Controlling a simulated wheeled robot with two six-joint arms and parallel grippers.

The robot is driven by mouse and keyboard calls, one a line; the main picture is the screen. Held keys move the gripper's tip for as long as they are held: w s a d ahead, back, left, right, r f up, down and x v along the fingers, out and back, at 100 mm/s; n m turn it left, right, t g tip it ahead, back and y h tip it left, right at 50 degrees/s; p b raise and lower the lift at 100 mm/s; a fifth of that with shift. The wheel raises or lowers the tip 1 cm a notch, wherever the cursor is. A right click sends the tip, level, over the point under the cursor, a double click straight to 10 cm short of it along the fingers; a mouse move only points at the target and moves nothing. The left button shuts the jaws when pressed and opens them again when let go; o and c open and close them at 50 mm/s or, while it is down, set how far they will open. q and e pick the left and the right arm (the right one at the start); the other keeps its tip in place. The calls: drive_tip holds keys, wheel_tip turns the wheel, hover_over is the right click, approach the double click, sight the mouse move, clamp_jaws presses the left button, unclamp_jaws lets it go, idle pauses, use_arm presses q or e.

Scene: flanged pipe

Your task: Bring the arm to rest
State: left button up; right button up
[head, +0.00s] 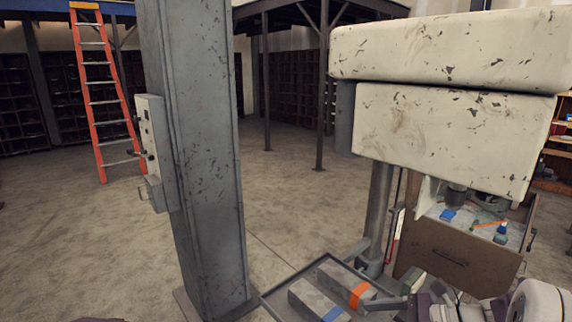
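My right arm comes in at the bottom right, with a rounded white link. What looks like my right gripper (392,302) is low in the picture, by the right end of a dark metal tray (277,296). Its fingers are small and partly cut off, so I cannot tell whether they are open or shut, or whether they touch the tray. My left arm and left gripper are out of the picture. No pipe can be made out.
Two grey blocks lie in the tray, one with an orange band (359,294), one with a blue band (333,314). A grey steel column (195,150) stands left. A worn cream machine head (440,140) overhangs a brown drawer (450,255). Open floor lies behind.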

drive_tip(key=s+a+n+g, duration=0.1)
drive_tip(key=a, duration=0.1)
drive_tip(key=s+a+f+n+g, duration=0.1)
drive_tip(key=s+a, duration=0.1)
drive_tip(key=a, duration=0.1)
drive_tip(key=s+a+f+n+g+h, duration=0.1)
drive_tip(key=s+a+n+g, duration=0.1)
drive_tip(key=shift+a, duration=0.35)
drive_tip(key=s+f+n+g+h, duration=0.3)
drive_tip(key=s+f+n+h, duration=0.4)
drive_tip(key=s+n, duration=0.3)
drive_tip(key=w+d+f+n+t+h, duration=0.2)
drive_tip(key=w+d+n+t+h, duration=0.1)
drive_tip(key=d+n, duration=0.2)
drive_tip(key=shift+d+f+n, duration=0.35)
drive_tip(key=shift+d+n, duration=0.05)
drive_tip(key=shift+n, duration=0.8)
drive_tip(key=shift+w, duration=0.1)
